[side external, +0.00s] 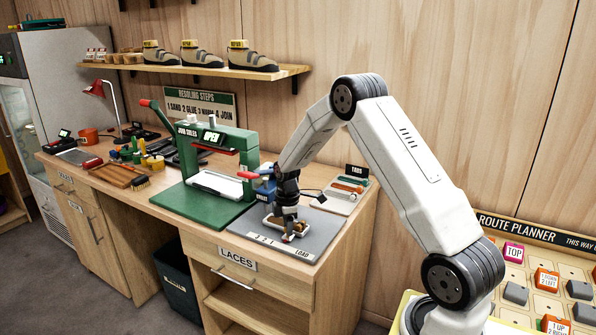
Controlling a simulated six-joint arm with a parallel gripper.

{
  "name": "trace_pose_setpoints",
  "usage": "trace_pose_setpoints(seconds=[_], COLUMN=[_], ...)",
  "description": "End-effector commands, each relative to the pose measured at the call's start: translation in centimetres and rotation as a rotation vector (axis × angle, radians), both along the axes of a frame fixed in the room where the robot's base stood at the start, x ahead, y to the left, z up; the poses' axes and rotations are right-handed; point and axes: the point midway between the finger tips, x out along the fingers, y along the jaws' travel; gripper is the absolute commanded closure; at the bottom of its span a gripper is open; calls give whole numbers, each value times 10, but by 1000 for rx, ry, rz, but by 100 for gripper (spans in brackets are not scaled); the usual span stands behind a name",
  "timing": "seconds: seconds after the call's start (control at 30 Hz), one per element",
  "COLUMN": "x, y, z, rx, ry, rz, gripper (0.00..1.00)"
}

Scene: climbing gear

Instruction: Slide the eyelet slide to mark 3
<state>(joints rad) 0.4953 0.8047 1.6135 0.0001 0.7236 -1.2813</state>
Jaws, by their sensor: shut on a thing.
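My gripper (290,233) points down over the grey board (325,229) at the right end of the bench. It is shut on a small red piece (286,239), which looks like the grip of the eyelet slide; its jaws hide most of it. A pale strip (284,247) along the board's front edge reads 3, 2, 1 and LOAD from left to right. The red piece stands behind the strip, between mark 1 and LOAD. A tan and white part (272,223) lies beside and behind the gripper, partly hidden by it.
The green press (216,160), with a display that seems to read OPEN, stands left of the board. A blue container (265,187) stands behind the board. The tray of tabs (345,193) lies at its back right. The board's right side is bare.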

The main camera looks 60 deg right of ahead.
Motion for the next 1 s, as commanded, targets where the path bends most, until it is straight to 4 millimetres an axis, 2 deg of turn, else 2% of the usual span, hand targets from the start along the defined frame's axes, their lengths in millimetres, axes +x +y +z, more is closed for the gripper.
trace_pose_setpoints(seconds=[0.13, 0.43, 0.47, 0.5, 0.57, 1.0], x=[10, 11, 11, 11, 11, 10], y=[0, 0, 0, 0, 0, 0], z=[1, 1, 1, 1, 1, 4], rx=[-2, -2, -2, -1, -1, -1], ry=[-4, -4, -4, -3, -3, -1], rz=[0, -1, -1, -1, -1, 0], gripper=[100, 100, 61, 49, 30, 29])
